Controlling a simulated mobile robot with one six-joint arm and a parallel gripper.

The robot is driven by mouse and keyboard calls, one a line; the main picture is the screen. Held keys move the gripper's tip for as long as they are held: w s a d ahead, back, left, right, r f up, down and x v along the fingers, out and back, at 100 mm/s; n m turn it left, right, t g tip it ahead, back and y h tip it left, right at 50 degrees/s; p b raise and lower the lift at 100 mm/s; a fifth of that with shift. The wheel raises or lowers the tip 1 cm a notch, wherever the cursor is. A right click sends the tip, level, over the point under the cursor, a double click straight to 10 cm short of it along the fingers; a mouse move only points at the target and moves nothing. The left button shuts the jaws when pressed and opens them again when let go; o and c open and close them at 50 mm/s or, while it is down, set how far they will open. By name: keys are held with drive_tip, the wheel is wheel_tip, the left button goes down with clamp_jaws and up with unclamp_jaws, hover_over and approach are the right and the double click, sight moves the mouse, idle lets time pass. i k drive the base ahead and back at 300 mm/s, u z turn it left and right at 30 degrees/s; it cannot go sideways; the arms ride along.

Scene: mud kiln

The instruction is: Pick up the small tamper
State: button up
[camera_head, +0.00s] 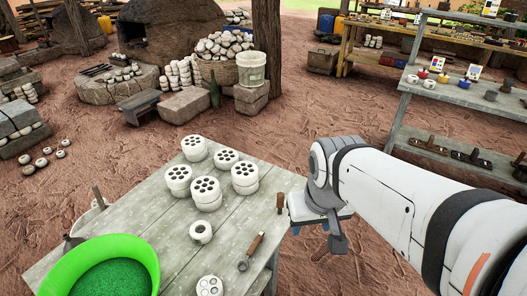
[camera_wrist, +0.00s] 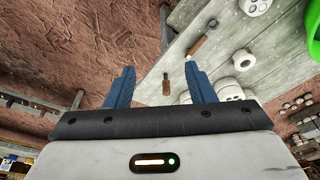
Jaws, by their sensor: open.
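A small brown wooden-handled tool (camera_head: 280,203), perhaps the small tamper, is at the right edge of the grey plank table (camera_head: 150,215). My gripper (camera_head: 316,235) is open and empty, just right of the table edge in the head view. Its two blue fingers (camera_wrist: 160,72) are spread and do not touch the tool. A second wooden-handled tool (camera_head: 251,251) with a metal end lies nearer; it also shows in the wrist view (camera_wrist: 203,40).
Several white perforated cylinders (camera_head: 207,190) stand on the table. A white ring (camera_head: 201,232) and a pale holed disc (camera_head: 210,287) lie nearby. A green basin (camera_head: 140,252) fills the left corner. Shelves (camera_head: 440,100) stand right. Dirt ground between is clear.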

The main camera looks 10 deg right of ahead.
sight(281, 195)
drive_tip(key=u, duration=2.8)
drive_tip(key=k, duration=1.35)
drive_tip(key=z, duration=1.65)
drive_tip(key=i, duration=1)
drive_tip(key=z, duration=0.05)
